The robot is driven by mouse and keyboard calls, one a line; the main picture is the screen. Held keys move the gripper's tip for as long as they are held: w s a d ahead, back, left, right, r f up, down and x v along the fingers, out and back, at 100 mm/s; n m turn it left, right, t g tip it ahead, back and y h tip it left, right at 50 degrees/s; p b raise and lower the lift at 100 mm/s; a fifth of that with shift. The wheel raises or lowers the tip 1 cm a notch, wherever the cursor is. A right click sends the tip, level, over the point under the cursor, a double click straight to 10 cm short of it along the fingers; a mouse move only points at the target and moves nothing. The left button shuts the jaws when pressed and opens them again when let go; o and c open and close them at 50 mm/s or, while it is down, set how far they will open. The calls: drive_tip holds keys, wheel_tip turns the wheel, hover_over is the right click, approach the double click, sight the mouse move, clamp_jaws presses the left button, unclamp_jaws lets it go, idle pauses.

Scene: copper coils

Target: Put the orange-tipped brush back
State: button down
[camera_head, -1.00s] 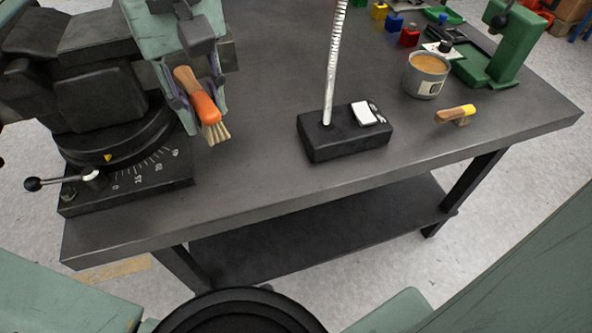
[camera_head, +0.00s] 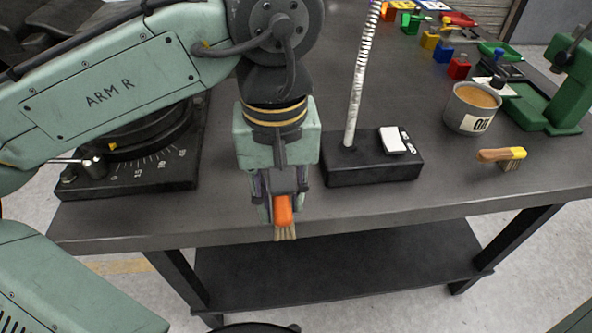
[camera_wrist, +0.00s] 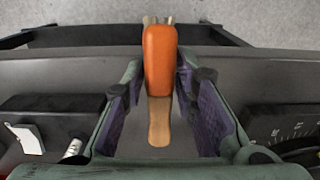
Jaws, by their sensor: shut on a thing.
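The orange-tipped brush (camera_head: 283,210) is in my gripper (camera_head: 280,200) in the head view, bristles pointing down near the front edge of the bench. In the wrist view the brush (camera_wrist: 160,62) shows its orange part and wooden handle between the purple-padded fingers of my gripper (camera_wrist: 165,100). The fingers are shut on it. A second brush with a yellow tip (camera_head: 502,155) lies on the bench at the right, below a tin (camera_head: 470,108) of orange-brown contents.
A black block (camera_head: 372,168) with a ribbed pole and a white card stands right of my gripper. A machine with a graduated base (camera_head: 140,172) is at left. A green press (camera_head: 545,95) and coloured bins (camera_head: 459,67) stand at back right. Bare bench lies between block and tin.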

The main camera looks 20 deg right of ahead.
drive_tip(key=w+d, duration=0.1)
drive_tip(key=w, duration=0.1)
drive_tip(key=w+d, duration=0.3)
drive_tip(key=w, duration=0.1)
drive_tip(key=shift+d+f+p, duration=0.15)
drive_tip(key=shift+f+p, duration=0.15)
drive_tip(key=f, duration=0.2)
drive_tip(key=w+f, duration=0.1)
drive_tip(key=shift+d+f, duration=0.2)
drive_tip(key=shift+d, duration=0.15)
drive_tip(key=shift+f, duration=0.15)
drive_tip(key=shift+f, duration=0.15)
drive_tip(key=c, duration=1.3)
unclamp_jaws()
wheel_tip(320, 180, up, 12)
drive_tip(key=shift+r+p, duration=0.2)
drive_tip(key=shift+p, duration=0.15)
